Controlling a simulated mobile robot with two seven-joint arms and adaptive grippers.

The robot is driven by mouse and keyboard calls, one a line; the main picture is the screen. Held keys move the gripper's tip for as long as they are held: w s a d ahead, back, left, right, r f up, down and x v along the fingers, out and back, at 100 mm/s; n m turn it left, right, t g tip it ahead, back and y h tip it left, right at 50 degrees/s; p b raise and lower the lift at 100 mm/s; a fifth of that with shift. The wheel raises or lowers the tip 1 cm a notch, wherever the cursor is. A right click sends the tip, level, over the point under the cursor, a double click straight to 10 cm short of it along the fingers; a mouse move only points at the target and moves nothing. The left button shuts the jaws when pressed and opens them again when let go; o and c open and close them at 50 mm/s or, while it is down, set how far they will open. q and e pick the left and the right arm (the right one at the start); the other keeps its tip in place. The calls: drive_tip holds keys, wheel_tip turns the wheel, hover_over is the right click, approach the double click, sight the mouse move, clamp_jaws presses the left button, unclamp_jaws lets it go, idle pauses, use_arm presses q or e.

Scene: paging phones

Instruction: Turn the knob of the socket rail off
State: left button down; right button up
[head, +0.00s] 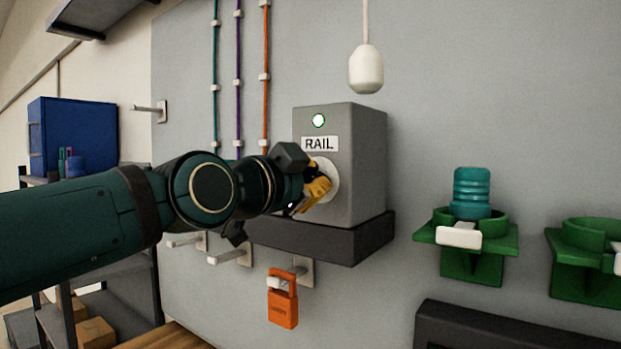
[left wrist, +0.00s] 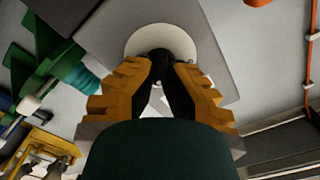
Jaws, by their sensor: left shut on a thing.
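The grey socket rail box (head: 355,150) is labelled RAIL and has a lit green lamp (head: 318,120) on its front. Below the label is a round white dial plate (head: 333,180), which also shows in the left wrist view (left wrist: 200,40). My left gripper (head: 318,188) reaches it from the left. In the left wrist view its yellow fingers (left wrist: 162,85) are closed around the dark knob (left wrist: 158,58) in front of the plate. The fingers hide most of the knob, so its pointing direction cannot be read. My right gripper does not show.
The box rests on a dark shelf (head: 345,242) on the grey wall panel. An orange padlock (head: 283,308) hangs below. A white pull handle (head: 366,70) hangs above right. Green holders stand to the right, one with a teal cylinder (head: 472,190). Cables run up the wall behind my arm.

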use_arm(q)
drive_tip(key=shift+r, duration=0.15)
drive_tip(key=n, duration=0.8)
drive_tip(key=shift+w+a+r, duration=0.1)
drive_tip(key=shift+a+r, duration=0.05)
drive_tip(key=shift+w+a+n+p, duration=0.1)
drive_tip(key=shift+n+p, duration=0.3)
drive_tip(key=shift+n, duration=2.05)
drive_tip(key=shift+w+a+n+p, duration=0.1)
drive_tip(key=shift+n+p, duration=0.3)
drive_tip(key=shift+n, duration=2.05)
